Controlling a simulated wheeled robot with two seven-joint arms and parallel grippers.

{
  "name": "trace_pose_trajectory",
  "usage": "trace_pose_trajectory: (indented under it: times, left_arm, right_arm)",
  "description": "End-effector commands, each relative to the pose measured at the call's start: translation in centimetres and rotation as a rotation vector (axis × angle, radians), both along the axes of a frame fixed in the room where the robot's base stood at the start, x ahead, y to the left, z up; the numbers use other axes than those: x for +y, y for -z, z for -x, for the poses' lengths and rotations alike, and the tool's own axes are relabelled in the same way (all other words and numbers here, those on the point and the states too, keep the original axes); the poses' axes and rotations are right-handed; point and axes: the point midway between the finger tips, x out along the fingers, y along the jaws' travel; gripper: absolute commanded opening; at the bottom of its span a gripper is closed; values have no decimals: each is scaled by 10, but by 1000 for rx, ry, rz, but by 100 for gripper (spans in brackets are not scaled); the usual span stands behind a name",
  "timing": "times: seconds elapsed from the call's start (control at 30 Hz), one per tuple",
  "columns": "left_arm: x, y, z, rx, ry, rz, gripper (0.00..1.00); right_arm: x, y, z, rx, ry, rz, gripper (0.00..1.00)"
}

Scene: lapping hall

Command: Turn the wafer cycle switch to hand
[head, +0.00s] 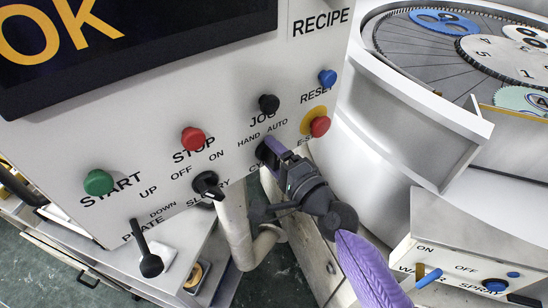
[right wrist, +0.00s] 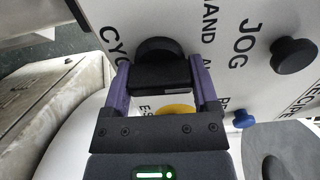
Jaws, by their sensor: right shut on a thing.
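The wafer cycle switch (right wrist: 158,48) is a black rotary knob on the white panel. In the right wrist view my right gripper (right wrist: 160,82) has its two purple fingers on either side of the knob's black grip bar, shut on it. In the head view the gripper (head: 272,152) covers most of the switch. The words HAND and AUTO stand above it, and its CYCLE label below is partly hidden. Which word the knob points to cannot be told. My left gripper is not in view.
Near the switch are a black JOG button (head: 269,104), a red emergency button (head: 320,126) on a yellow ring, and a blue RESET button (head: 327,77). A black slurry switch (head: 207,184) and red STOP button (head: 193,138) lie to the left. A white-rimmed lapping machine stands right.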

Motion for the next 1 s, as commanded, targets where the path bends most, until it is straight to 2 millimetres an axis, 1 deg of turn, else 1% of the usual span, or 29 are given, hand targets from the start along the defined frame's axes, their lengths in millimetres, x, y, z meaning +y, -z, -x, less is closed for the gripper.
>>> trace_pose_trajectory:
  times: [0.2, 0.5, 0.73, 1.0]
  left_arm:
    - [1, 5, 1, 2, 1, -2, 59]
    - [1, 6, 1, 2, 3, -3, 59]
    - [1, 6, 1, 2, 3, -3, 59]
    - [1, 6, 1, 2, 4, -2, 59]
  right_arm:
    - [0, 2, 0, -115, -1, 160, 18]
    - [0, 1, 0, -247, -1, 335, 18]
    - [0, 1, 0, -308, -1, 414, 18]
    - [0, 1, 0, -336, -1, 453, 18]
